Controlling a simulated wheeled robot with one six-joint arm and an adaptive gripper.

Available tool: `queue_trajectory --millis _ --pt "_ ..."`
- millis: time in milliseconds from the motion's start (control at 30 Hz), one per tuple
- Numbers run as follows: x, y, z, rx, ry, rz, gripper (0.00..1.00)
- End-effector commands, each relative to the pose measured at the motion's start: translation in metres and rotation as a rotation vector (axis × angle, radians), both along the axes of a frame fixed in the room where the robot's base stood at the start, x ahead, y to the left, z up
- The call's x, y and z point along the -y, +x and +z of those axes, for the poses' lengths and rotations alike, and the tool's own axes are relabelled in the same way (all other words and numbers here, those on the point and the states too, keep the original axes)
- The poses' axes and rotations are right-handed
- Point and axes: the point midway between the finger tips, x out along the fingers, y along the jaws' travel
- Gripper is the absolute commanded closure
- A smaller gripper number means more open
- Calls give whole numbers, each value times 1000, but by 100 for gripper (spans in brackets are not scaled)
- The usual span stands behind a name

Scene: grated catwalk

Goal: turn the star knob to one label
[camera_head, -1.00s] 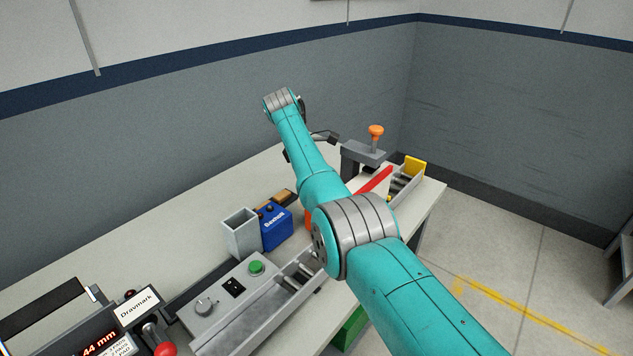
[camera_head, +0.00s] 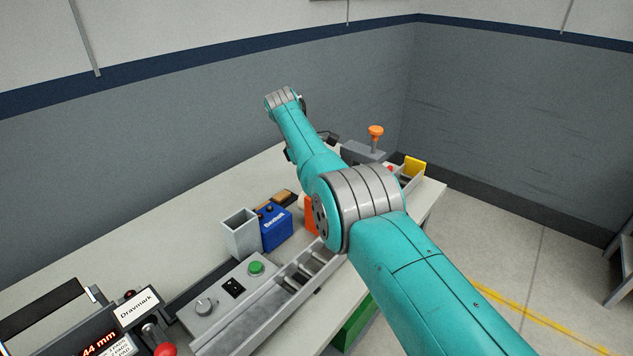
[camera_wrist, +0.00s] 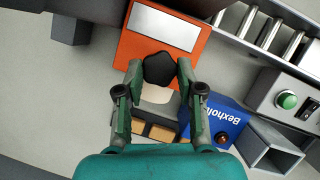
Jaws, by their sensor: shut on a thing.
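The star knob (camera_wrist: 159,69) is black and lobed and shows in the wrist view, on the near side of an orange panel (camera_wrist: 164,37) with a blank-looking white plate. My gripper (camera_wrist: 158,76) has its two green fingers on either side of the knob, shut on it. The labels around the knob cannot be read. In the head view my arm hides the knob and the gripper; only a sliver of the orange panel (camera_head: 311,213) shows beside the arm.
A blue Bexholm box (camera_wrist: 222,117) and an open grey bin (camera_head: 241,234) stand close by. A roller track (camera_head: 312,270) and a control box with a green button (camera_head: 256,267) line the bench front. An orange-topped post (camera_head: 376,133) stands at the back right.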

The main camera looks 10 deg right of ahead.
Motion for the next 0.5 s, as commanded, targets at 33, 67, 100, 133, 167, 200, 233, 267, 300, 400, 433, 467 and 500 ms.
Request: queue_trajectory --millis 33,67,100,133,167,200,233,267,300,400,433,467,500 --pt "0 0 0 0 1 1 98" --pt "0 0 0 0 1 1 98" --pt "-1 0 0 0 1 1 98" --pt "-1 0 0 0 1 1 98" --pt "-1 0 0 0 1 1 55" --pt "0 0 0 0 1 1 45" --pt "0 0 0 0 1 1 38" --pt "0 0 0 1 1 1 38" --pt "0 0 0 0 0 1 38" --pt "0 0 0 0 0 1 38" --pt "0 0 0 0 0 1 38" --pt "0 0 0 0 0 1 38" --pt "0 0 0 0 0 1 38"
